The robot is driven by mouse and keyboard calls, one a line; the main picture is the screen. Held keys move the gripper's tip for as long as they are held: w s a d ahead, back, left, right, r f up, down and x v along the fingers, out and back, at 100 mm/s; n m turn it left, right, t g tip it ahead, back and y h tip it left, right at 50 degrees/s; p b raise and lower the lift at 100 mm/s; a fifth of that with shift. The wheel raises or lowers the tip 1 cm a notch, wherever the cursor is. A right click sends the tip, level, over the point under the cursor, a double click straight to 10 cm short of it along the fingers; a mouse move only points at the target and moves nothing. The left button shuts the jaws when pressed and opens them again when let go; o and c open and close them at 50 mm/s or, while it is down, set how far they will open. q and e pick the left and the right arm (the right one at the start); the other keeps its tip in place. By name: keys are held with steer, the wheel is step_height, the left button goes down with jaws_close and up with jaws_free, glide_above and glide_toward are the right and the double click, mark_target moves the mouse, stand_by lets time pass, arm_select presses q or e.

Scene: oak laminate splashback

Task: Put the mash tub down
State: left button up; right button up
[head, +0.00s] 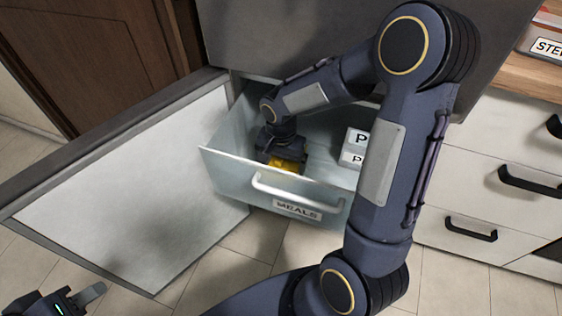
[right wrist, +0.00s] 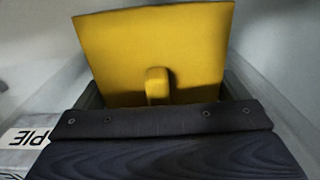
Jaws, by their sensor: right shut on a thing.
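The yellow mash tub (head: 285,164) is inside the open clear drawer labelled MEALS (head: 225,170), toward its left side. My right gripper (head: 286,154) is down in the drawer, shut on the tub, and hides most of it in the head view. In the right wrist view the tub (right wrist: 155,45) fills the upper middle, with a small yellow tab on its near face. I cannot tell whether its base touches the drawer floor. My left gripper (head: 75,298) is at the lower left corner, partly cut off, away from the drawer; its opening is unclear.
White boxes marked P (head: 353,148) sit in the drawer to the right of the tub; a PIE label (right wrist: 25,137) shows in the right wrist view. The open appliance door (head: 130,190) stands left of the drawer. White cabinets with dark handles (head: 530,182) are at right.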

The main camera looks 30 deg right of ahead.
steer(key=o, duration=0.9)
steer(key=shift+r, duration=0.15)
steer(key=shift+r+p, duration=0.35)
steer(key=shift+p, duration=0.05)
step_height(320, 180, up, 12)
steer(key=p, duration=0.4)
steer(key=shift+r, duration=0.2)
